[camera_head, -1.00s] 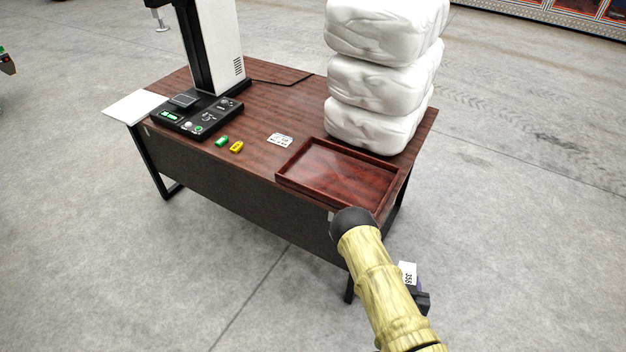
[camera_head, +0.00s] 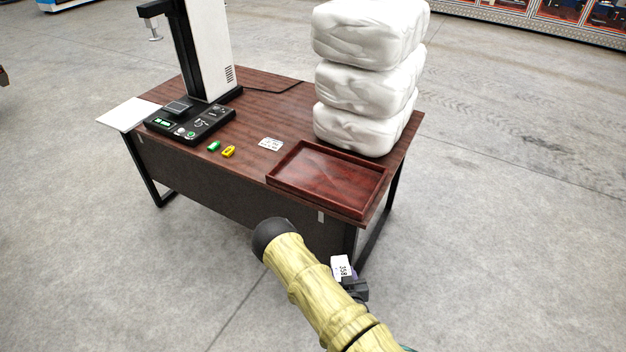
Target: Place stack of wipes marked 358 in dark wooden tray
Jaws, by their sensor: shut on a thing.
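A white stack of wipes marked 358 (camera_head: 341,268) is held at the end of my arm, in the lower middle of the head view. My gripper (camera_head: 352,284) is shut on it; the arm partly hides the gripper and the lower part of the stack. The dark wooden tray (camera_head: 372,200) lies empty on the near right corner of the desk. The gripper and stack appear in front of the desk's near right corner, below the tray in the picture and apart from it.
The dark wooden desk (camera_head: 240,135) bears a tall white wrapped pile (camera_head: 365,90) just behind the tray. A test machine (camera_head: 205,50) with a control panel stands at the left. A green piece (camera_head: 214,146), a yellow piece (camera_head: 229,152) and a white card (camera_head: 271,144) lie left of the tray.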

